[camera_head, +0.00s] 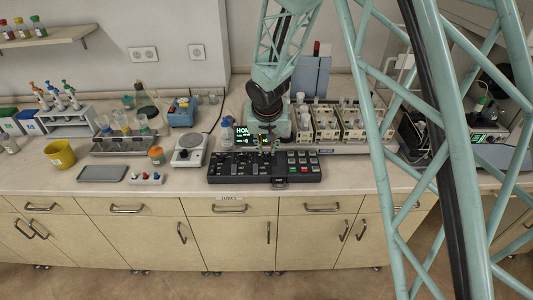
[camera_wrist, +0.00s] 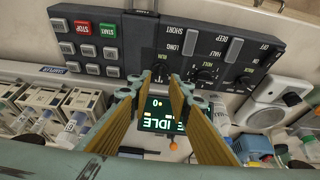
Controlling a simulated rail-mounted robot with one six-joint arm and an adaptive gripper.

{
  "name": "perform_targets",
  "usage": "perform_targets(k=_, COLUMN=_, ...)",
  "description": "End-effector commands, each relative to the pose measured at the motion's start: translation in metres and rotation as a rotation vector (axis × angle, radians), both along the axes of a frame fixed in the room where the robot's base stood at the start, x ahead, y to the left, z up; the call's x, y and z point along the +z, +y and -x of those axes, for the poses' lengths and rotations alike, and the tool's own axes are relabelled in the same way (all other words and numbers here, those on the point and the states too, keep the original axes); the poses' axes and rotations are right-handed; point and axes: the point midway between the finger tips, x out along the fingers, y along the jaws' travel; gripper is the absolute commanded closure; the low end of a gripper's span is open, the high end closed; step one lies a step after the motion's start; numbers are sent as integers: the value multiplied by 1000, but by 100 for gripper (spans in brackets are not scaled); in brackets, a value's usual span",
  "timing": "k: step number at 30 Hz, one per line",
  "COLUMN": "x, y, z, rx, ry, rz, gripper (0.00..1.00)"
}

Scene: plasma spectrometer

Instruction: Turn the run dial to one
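The dark control panel (camera_head: 232,168) lies on the bench in the head view and fills the top of the wrist view, seen upside down (camera_wrist: 140,30). The run dial (camera_wrist: 160,73) is a black round knob beside its "RUN" label; its pointer setting is too small to read. My gripper (camera_wrist: 157,84) is open, with its two yellow-sided fingers spread and their tips near either side of the run dial. I cannot tell whether they touch it. Between the fingers, a lit display (camera_wrist: 160,112) reads "IDLE" and "0". In the head view my gripper (camera_head: 265,148) is small above the panel's back edge.
Two more dials (camera_wrist: 205,75) sit beside the run dial, under sliders. Red stop (camera_wrist: 88,49) and green start (camera_wrist: 107,30) buttons are on the other side. A white hotplate-like device (camera_head: 189,150) stands left of the panel. Sample racks (camera_head: 326,122) stand behind it at right.

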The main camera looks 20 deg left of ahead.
Motion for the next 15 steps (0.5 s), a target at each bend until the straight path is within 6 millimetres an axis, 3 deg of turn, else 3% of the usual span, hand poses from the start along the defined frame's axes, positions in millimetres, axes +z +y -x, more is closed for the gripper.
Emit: perform_targets(k=15, x=-42, y=6, z=-17, rx=0, ry=0, rz=0, gripper=82)
